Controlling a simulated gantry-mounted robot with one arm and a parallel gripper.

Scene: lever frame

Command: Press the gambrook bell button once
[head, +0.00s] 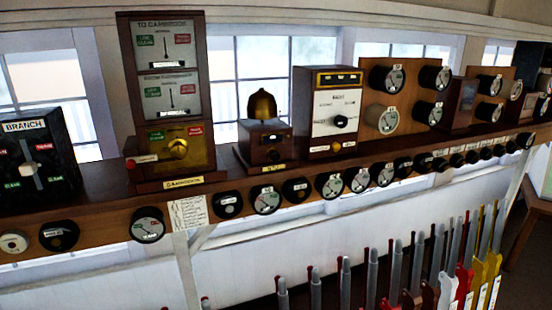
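The tall wooden instrument (127,90) stands on the shelf left of centre, with a top label that appears to read "TO GAMBROOK". Its lower front has a brass knob (178,148), and a small yellowish nameplate (184,182) is at its base. A small box with a red strip (142,160) juts from its lower left side; I cannot tell whether this is the bell button. To its right, a wooden box (263,147) carries a dark brass dome like a bell (262,104). Small fittings on its front are too small to make out. My gripper is not in view.
A black "BRANCH" instrument (38,155) stands at the far left. A white-faced cabinet (336,112) and panels of round dials (386,78) stand to the right. Round dials line the shelf edge (100,214). Several upright levers (344,285) stand below at the lower right.

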